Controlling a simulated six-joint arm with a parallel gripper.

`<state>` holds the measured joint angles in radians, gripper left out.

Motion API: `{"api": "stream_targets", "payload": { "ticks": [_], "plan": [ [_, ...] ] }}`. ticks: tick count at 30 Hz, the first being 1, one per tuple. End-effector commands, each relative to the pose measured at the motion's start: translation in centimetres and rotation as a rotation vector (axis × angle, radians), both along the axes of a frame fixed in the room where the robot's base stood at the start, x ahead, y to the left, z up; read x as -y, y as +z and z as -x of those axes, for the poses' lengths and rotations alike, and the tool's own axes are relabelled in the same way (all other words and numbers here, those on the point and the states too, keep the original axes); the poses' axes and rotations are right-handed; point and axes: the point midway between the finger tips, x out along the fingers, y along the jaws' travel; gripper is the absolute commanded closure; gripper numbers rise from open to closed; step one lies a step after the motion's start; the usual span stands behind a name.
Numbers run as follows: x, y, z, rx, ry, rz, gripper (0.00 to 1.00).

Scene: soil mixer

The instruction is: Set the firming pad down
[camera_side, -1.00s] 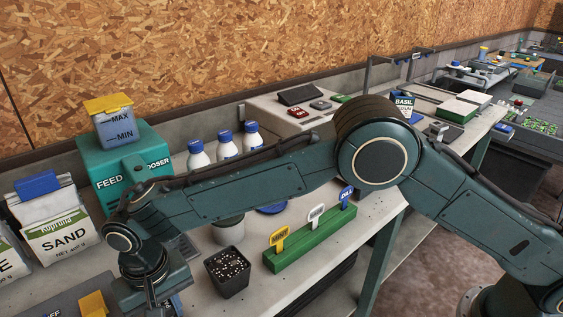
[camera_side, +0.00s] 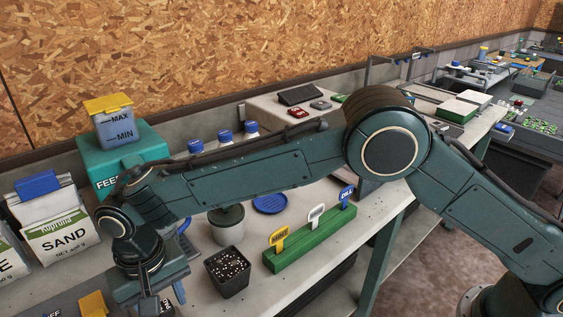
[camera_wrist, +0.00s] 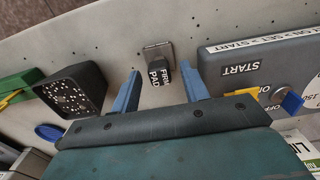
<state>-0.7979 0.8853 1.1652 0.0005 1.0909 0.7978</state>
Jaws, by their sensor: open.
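The firming pad (camera_wrist: 160,75) is a small dark block with a white "FIRM PAD" label. In the wrist view it stands on a small grey square plate (camera_wrist: 153,47) on the bench. My gripper (camera_wrist: 163,78) is open, with one blue finger on each side of the pad and a visible gap to both. How far the fingertips are above the pad I cannot tell. In the side view my gripper (camera_side: 160,301) is low at the bottom left, partly cut off by the frame edge, and the pad is hardly visible there.
A black pot of speckled soil (camera_side: 228,272) stands close right of my gripper, with a green tag holder (camera_side: 312,240) beyond. A grey START control box (camera_wrist: 262,62) is on the other side. Behind are a grey pot (camera_side: 228,230), a blue saucer (camera_side: 270,203) and a sand bag (camera_side: 62,238).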

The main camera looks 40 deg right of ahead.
Motion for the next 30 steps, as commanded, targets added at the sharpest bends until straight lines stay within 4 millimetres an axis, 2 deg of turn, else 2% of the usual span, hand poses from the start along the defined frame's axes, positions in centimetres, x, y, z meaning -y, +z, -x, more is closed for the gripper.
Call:
{"api": "stream_targets", "payload": {
  "ticks": [9,15,21,30],
  "plan": [
    [0.0,5.3,0.0,0.002,0.000,-0.003,0.55],
    [0.0,7.9,0.0,0.001,0.000,-0.001,0.55],
    [0.0,9.3,0.0,0.001,0.000,-0.001,0.55],
    [0.0,9.5,0.0,0.000,0.000,0.000,0.55]
  ]
}}
